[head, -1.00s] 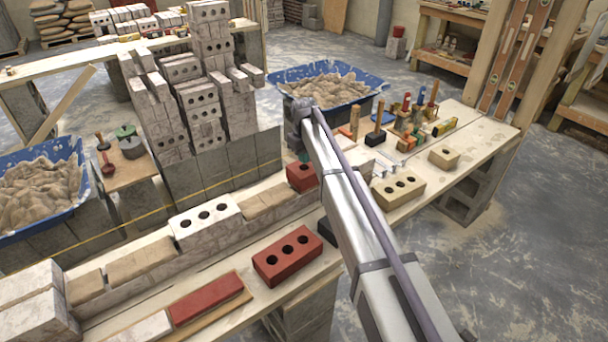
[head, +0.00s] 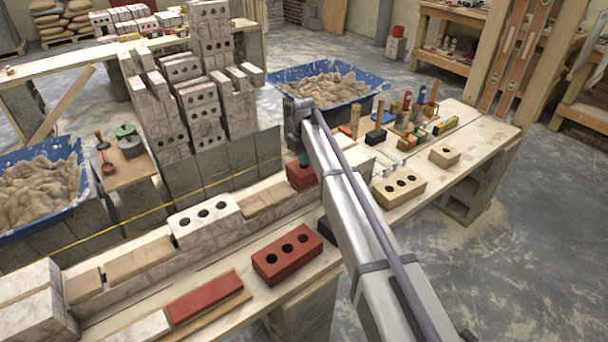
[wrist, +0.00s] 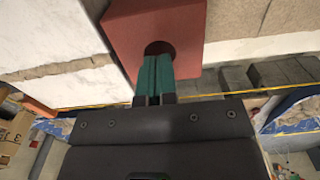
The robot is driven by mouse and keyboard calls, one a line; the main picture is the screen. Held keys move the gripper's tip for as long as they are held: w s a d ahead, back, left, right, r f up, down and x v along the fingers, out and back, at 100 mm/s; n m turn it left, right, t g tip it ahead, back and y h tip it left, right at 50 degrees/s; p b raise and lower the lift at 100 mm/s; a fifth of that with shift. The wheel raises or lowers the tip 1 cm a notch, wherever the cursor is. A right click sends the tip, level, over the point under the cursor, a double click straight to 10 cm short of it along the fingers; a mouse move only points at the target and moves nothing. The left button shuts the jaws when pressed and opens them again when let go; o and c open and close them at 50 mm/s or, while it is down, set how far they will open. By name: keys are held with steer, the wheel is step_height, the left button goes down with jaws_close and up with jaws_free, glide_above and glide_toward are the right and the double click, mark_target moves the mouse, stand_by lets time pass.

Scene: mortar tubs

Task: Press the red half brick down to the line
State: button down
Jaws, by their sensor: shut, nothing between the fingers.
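The red half brick (head: 300,177) sits at the right part of the brick course, partly hidden by my arm. In the wrist view the half brick (wrist: 130,35) shows its top face with one round hole. My gripper (head: 304,159) is shut and empty over the half brick. Its teal fingertips (wrist: 156,62) overlap the near edge of the hole in the wrist view; I cannot tell whether they touch the brick. The yellow line (head: 125,225) runs along the far side of the wall and passes behind the half brick.
A whitish three-hole brick (head: 205,222) stands on the course to the left, with tan mortar (head: 265,200) between. A red three-hole brick (head: 287,254) and a red slab (head: 205,297) lie on the front plank. A tan brick (head: 398,187) and several tools stand to the right.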

steer(key=shift+f+b, duration=0.95)
steer(key=shift+f, duration=0.1)
stand_by(1.6)
step_height(320, 180, up, 5)
steer(key=p, duration=0.5)
steer(key=shift+r, duration=0.15)
stand_by(0.4)
steer(key=s+d+r+m+p, duration=0.2)
steer(key=s+d, duration=0.6)
steer(key=s, duration=0.4)
steer(key=s+d+r+m+p, duration=0.3)
steer(key=s+d, duration=0.5)
steer(key=s, duration=0.4)
steer(key=s+d+r+m+p, duration=0.2)
steer(key=s+d, duration=0.5)
steer(key=s, duration=0.5)
steer(key=shift+s+d+r+m+p, duration=0.25)
steer(key=shift+d+r+m+p, duration=0.15)
steer(key=shift+m+p, duration=0.15)
